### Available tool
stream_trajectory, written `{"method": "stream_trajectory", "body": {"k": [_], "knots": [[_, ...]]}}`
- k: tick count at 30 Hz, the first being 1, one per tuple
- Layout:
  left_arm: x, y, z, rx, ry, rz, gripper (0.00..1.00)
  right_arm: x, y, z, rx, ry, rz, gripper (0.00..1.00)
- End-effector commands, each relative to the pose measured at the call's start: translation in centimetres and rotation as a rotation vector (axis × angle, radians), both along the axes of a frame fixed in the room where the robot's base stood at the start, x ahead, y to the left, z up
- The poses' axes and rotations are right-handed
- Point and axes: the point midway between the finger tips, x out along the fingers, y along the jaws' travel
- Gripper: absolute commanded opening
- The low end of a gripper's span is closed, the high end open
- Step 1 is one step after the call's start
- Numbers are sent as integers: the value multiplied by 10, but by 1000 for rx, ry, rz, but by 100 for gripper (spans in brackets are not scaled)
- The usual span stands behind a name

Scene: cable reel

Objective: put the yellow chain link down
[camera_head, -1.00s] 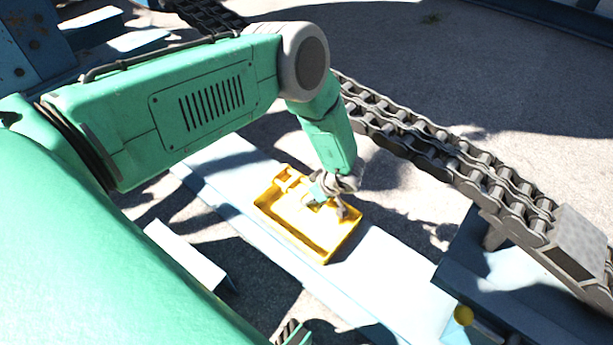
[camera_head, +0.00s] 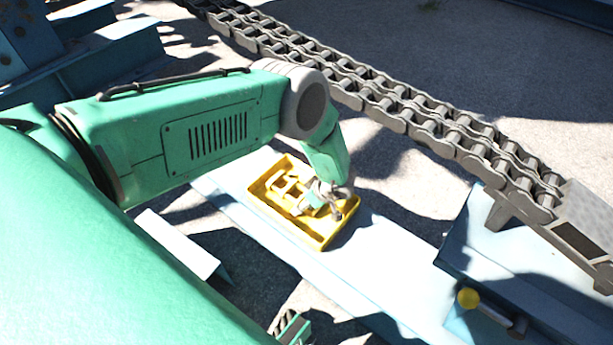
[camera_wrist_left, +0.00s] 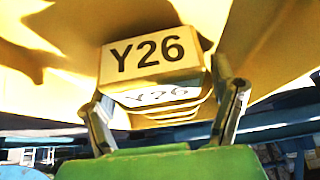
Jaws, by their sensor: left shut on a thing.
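The yellow chain link (camera_head: 287,188) is at the yellow tray (camera_head: 324,238), inside its rim as seen from the head. My left gripper (camera_head: 318,197) is over the right part of the tray and shut on the link. In the left wrist view a yellow block face marked "Y26" (camera_wrist_left: 155,55) sits between the two fingers of my left gripper (camera_wrist_left: 163,98). A broad yellow surface fills the area behind it. I cannot tell whether the link touches the tray floor.
The tray lies on a pale blue beam (camera_head: 390,265) running diagonally. A large grey drag chain (camera_head: 400,105) crosses behind it to a blue stand (camera_head: 510,250) at the right. Concrete ground surrounds these.

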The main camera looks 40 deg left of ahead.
Motion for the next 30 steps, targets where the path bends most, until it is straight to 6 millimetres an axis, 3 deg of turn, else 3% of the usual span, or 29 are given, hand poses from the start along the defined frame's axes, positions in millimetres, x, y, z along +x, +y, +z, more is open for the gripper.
{"method": "stream_trajectory", "body": {"k": [2,3,5,17,30], "knots": [[0,1,-2,0,0,0,29,0,0,0,0,0,0,40],[0,0,-3,-2,1,1,82,0,0,0,0,0,0,40],[0,0,-2,-1,0,0,100,0,0,0,0,0,0,40],[0,-3,7,-1,0,0,100,0,0,4,0,0,0,40],[-3,-48,84,0,1,-2,100,0,0,41,0,0,0,40]]}}
